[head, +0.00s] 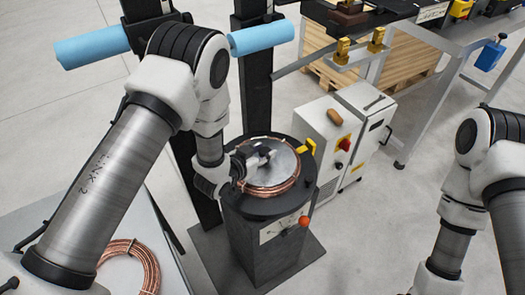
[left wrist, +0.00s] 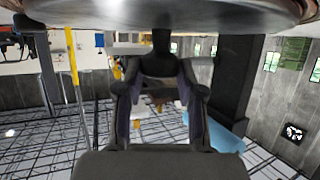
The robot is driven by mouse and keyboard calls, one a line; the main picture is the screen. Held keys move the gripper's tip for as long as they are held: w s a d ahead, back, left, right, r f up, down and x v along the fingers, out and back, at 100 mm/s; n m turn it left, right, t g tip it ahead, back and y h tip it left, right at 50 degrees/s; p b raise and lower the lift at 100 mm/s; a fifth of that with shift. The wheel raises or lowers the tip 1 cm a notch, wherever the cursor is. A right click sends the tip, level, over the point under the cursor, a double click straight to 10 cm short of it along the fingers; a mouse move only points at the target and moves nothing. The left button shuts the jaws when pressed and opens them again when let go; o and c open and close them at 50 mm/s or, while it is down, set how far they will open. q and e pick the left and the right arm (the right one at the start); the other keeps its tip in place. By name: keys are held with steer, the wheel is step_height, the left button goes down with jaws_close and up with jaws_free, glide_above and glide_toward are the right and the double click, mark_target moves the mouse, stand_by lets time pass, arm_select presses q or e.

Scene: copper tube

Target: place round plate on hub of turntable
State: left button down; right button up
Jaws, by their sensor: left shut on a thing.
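The round plate (head: 284,168) is a grey metal disc lying level over the copper coil (head: 293,186) on the black turntable (head: 258,207). My left gripper (head: 262,156) is above the plate and shut on its dark central handle. In the left wrist view the fingers (left wrist: 162,62) close in on this handle, and the plate's edge (left wrist: 160,12) spans the top of the picture. The hub is hidden under the plate and gripper. I cannot tell whether the plate rests on the hub or hangs just above it. My right gripper is out of view.
A white control cabinet (head: 322,135) with a red knob stands right of the turntable pedestal. Dark uprights and blue rollers (head: 262,38) stand behind. Another copper coil (head: 128,262) lies on a table at lower left. Open floor lies between the cabinet and my right arm.

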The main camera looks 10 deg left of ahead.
arm_select(q)
steer(key=c, duration=0.7)
jaws_free()
steer(key=shift+r, duration=0.15)
steer(key=shift+s+a, duration=0.15)
steer(key=shift+s, duration=0.15)
steer(key=b+v, duration=0.1)
steer(key=v, duration=1)
steer(key=shift+s+r+b, duration=0.15)
steer(key=shift+r+b, duration=0.1)
steer(key=shift+b, duration=0.1)
steer(key=shift+r, duration=0.1)
